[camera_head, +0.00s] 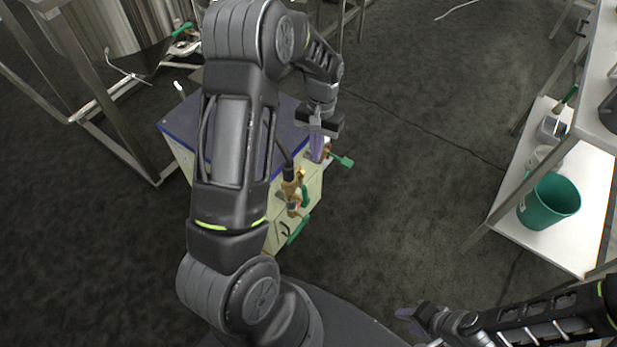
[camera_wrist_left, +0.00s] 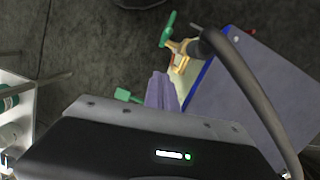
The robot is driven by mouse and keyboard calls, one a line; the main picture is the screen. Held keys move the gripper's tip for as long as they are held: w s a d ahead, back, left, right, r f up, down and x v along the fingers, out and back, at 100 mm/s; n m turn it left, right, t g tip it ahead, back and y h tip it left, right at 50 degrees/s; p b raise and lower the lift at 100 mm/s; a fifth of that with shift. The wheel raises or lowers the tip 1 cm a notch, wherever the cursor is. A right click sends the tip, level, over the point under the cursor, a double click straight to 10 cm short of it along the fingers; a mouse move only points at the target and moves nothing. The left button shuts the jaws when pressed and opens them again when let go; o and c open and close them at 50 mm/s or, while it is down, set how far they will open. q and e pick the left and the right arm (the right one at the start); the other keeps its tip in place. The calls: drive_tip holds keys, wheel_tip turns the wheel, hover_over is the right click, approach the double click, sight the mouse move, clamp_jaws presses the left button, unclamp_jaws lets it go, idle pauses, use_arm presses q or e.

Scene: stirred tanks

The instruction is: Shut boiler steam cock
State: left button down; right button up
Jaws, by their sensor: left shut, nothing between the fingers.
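The boiler is a cream box with a blue top (camera_head: 174,127), partly hidden behind my left arm. Brass cocks with green handles sit on its side: one handle (camera_head: 343,161) sticks out to the right, and a brass fitting (camera_head: 291,188) with a green handle (camera_head: 298,230) is nearer me. I cannot tell which is the steam cock. My left gripper (camera_head: 318,152) is shut and empty, pointing down beside the right-hand cock; contact is unclear. In the left wrist view its fingers (camera_wrist_left: 161,92) lie between a green handle (camera_wrist_left: 127,95) and a brass cock (camera_wrist_left: 180,55). My right gripper (camera_head: 408,314) is low, its jaw state unclear.
A steel tank (camera_head: 120,25) on a metal frame stands at the back left. A shelf rack (camera_head: 545,235) with a green bucket (camera_head: 548,203) stands at the right. The dark floor between the boiler and the rack is clear. A dark hose (camera_wrist_left: 245,75) arcs over the boiler.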

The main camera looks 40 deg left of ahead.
sight(305, 195)
use_arm(q)
drive_tip(key=s+d+f+p, duration=0.1)
drive_tip(key=s+f, duration=0.4)
drive_tip(key=f, duration=0.1)
drive_tip(key=shift+f, duration=0.25)
use_arm(e)
drive_tip(key=shift+r, duration=0.7)
use_arm(q)
drive_tip(key=shift+d, duration=0.1)
